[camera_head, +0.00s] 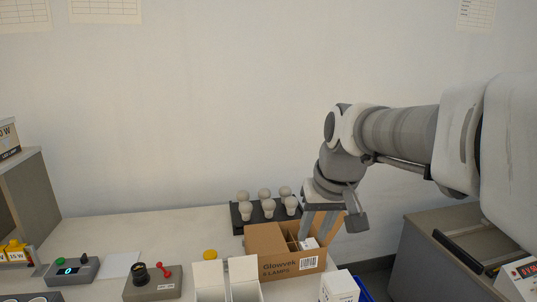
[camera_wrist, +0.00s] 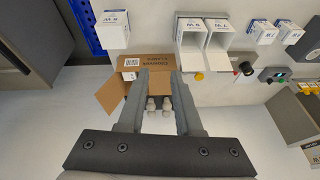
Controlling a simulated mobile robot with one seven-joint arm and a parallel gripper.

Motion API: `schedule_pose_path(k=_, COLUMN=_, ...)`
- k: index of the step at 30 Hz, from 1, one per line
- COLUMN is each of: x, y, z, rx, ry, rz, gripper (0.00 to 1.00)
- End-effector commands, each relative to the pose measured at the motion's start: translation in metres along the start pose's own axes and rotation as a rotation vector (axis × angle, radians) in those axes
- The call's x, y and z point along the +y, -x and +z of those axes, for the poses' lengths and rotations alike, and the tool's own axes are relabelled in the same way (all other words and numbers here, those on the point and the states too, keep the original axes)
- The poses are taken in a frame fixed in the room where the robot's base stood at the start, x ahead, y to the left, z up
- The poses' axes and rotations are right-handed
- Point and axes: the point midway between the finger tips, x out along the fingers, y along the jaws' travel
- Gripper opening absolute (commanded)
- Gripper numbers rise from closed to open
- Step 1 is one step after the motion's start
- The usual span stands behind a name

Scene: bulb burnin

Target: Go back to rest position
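My gripper (camera_head: 318,234) hangs over the right part of the open cardboard carton (camera_head: 283,265) marked Glowvek in the head view. In the wrist view my gripper (camera_wrist: 160,74) has its two fingers apart with nothing between the tips. The carton (camera_wrist: 130,64) lies beyond the fingertips there. A small white box (camera_head: 309,243) shows inside the carton, close to the fingers; I cannot tell whether they touch it.
A dark rack (camera_head: 237,220) of several bulbs stands behind the carton. Two open white boxes (camera_head: 209,275) and a closed white box (camera_head: 339,286) stand in front. A grey box with a black socket and red lever (camera_head: 153,283) sits left. A grey cabinet (camera_head: 420,238) stands right.

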Motion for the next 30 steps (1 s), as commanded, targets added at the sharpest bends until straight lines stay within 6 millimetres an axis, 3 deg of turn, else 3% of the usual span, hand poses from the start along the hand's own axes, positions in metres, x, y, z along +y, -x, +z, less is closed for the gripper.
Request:
schedule_pose_path(k=1, x=0.002, y=0.013, z=0.016, rx=0.016, ry=-0.003, rz=0.021, gripper=0.34)
schedule_pose_path(k=6, x=0.013, y=0.035, z=0.067, rx=0.058, ry=-0.030, rz=0.077, gripper=0.34)
schedule_pose_path(k=15, x=0.029, y=0.046, z=0.147, rx=0.127, ry=-0.078, rz=0.121, gripper=0.34)
schedule_pose_path(k=21, x=0.033, y=0.044, z=0.169, rx=0.147, ry=-0.092, rz=0.125, gripper=0.34)
schedule_pose_path(k=30, x=0.034, y=0.043, z=0.172, rx=0.147, ry=-0.094, rz=0.125, gripper=0.34)
